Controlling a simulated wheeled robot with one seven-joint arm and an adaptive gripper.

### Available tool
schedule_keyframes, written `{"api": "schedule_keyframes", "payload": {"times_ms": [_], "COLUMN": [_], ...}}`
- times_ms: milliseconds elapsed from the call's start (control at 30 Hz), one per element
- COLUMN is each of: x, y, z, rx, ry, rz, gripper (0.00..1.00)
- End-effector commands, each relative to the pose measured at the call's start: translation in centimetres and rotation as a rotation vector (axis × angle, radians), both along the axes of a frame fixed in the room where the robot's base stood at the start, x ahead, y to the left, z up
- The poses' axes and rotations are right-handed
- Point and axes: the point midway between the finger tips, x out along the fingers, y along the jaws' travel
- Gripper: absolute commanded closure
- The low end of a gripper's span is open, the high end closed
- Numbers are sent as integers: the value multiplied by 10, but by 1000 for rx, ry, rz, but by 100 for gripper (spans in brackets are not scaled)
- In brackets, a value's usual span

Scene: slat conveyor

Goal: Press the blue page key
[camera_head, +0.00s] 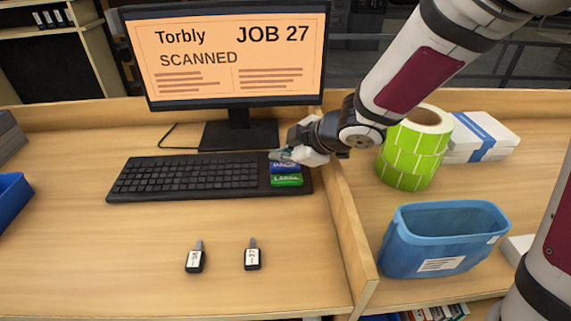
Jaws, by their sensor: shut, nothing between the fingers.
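The blue page key (285,168) sits at the right end of the black keyboard (190,178), directly above the green label key (286,180). My gripper (278,156) is shut and empty. Its tip is at the upper edge of the blue key and covers part of it. I cannot tell whether the tip touches the key or hovers just over it. The monitor (236,100) behind the keyboard shows "Torbly", "JOB 27" and "SCANNED" on an orange screen.
A wooden divider (352,235) stands right of the keyboard. Beyond it are a green label roll (408,160), white boxes (480,137) and a blue bin (440,262). Two small black key-like items (195,260) (252,257) lie in front.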

Motion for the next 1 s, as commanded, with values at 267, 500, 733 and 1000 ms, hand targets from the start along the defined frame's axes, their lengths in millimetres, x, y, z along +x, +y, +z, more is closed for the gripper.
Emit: {"api": "schedule_keyframes", "payload": {"times_ms": [267, 500, 733, 1000], "x": [-9, -9, -11, -10], "y": [-1, -1, -1, -1], "z": [-8, -8, 1, 21], "rx": [1, 1, 1, 0], "ry": [39, 39, 40, 30], "rz": [-6, -6, -5, -2], "gripper": [100, 100, 100, 100]}}
